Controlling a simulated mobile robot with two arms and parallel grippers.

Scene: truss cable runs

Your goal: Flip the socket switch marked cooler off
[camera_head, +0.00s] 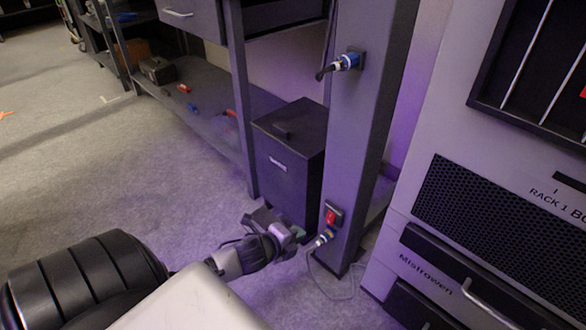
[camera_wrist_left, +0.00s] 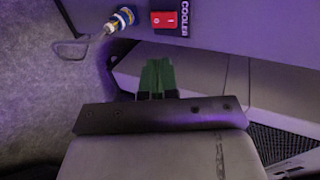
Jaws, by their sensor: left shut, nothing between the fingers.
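The red rocker switch with the COOLER label (camera_wrist_left: 165,20) is on the grey post at the top of the left wrist view. In the head view the red switch (camera_head: 331,216) sits low on the post, above a plugged-in connector. My left gripper (camera_head: 299,232) is just left of the switch and connector in the head view. In the left wrist view its green-tipped fingers (camera_wrist_left: 157,76) are shut and empty, below the switch and apart from it in the picture. My right gripper is not in view.
A blue-and-white cable connector (camera_head: 325,237) is plugged in just below the switch, with its cable hanging. Another connector (camera_head: 347,62) is higher on the post. A dark cabinet (camera_head: 288,165) stands left of the post, and a rack (camera_head: 480,180) stands right.

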